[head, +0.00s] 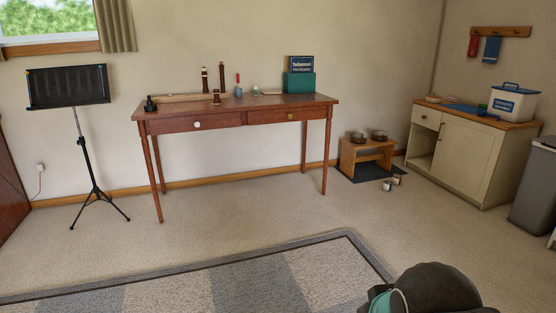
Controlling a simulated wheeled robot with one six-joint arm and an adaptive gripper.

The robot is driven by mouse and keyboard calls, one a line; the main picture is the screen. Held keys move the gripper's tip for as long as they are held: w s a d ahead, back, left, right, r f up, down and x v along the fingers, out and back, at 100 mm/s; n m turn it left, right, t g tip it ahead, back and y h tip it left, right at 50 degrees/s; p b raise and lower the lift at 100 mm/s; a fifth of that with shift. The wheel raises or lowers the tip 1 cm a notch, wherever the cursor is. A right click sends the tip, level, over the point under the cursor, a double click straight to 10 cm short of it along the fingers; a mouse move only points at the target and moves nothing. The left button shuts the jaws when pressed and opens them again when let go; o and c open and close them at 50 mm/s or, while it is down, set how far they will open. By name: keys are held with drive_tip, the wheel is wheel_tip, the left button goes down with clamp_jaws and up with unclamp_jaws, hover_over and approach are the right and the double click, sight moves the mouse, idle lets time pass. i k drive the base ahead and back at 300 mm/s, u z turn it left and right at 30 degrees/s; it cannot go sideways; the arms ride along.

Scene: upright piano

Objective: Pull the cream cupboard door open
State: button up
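The cream cupboard (495,165) stands against the right wall under a wooden top. Its cream door (462,160) takes up most of the front and looks shut, flush with the frame. A small dark handle (441,127) shows near the door's upper left edge. Left of the door are a drawer (426,117) with a knob and an open compartment (421,150) below it. My gripper is not in view. A dark rounded part with a teal band at the bottom right looks like my own arm, well apart from the cupboard.
A grey bin (535,190) stands close to the cupboard's right side. A wooden stand with bowls (368,155) and small cans (392,183) are left of it. A wooden desk (240,115) and music stand (85,150) are farther left. Carpet before the cupboard is clear.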

sight(467, 153)
drive_tip(key=u, duration=0.75)
drive_tip(key=i, duration=3.6)
drive_tip(key=z, duration=1.4)
drive_tip(key=i, duration=0.9)
drive_tip(key=z, duration=1.2)
drive_tip(key=i, duration=0.5)
drive_tip(key=z, duration=0.1)
